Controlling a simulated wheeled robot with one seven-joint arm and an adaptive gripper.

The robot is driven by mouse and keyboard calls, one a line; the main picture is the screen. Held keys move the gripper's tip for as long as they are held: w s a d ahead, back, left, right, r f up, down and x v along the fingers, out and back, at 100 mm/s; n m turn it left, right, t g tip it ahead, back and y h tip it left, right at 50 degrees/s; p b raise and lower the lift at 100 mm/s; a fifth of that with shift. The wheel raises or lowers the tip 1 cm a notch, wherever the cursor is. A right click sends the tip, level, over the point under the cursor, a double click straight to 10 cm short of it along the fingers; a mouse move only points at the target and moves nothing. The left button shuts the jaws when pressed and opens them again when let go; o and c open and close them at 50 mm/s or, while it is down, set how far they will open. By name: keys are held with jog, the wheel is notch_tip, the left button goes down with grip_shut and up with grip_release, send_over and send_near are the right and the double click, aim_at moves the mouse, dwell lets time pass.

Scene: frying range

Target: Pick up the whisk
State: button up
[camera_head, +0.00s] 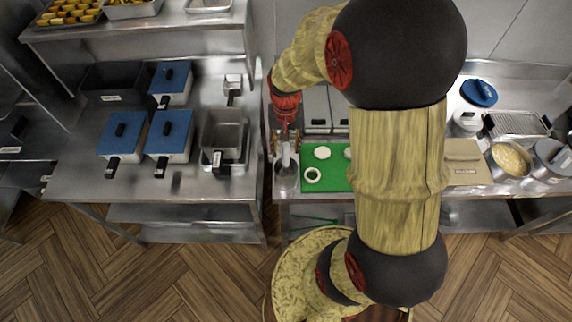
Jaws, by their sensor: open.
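I cannot make out the whisk for certain; it may be hidden by my arm or among the small metal items under my gripper. My gripper (285,157) is small in view, pointing down over the left end of the middle counter, just left of the green cutting board (336,180). It is open, and I see nothing held in it. A round metal container (286,183) stands below it, partly covered by the gripper. I cannot tell whether they touch.
My arm hides much of the middle counter. White rings lie on the green board. A pot of yellowish food (509,160) and a wire rack (517,124) stand at right.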

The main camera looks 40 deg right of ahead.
aim_at(286, 158)
notch_tip(286, 158, down, 6)
jog(key=shift+s+a, duration=0.1)
jog(key=shift+s, duration=0.05)
jog(key=shift+c, duration=1.1)
jog(key=c, duration=0.8)
grip_shut()
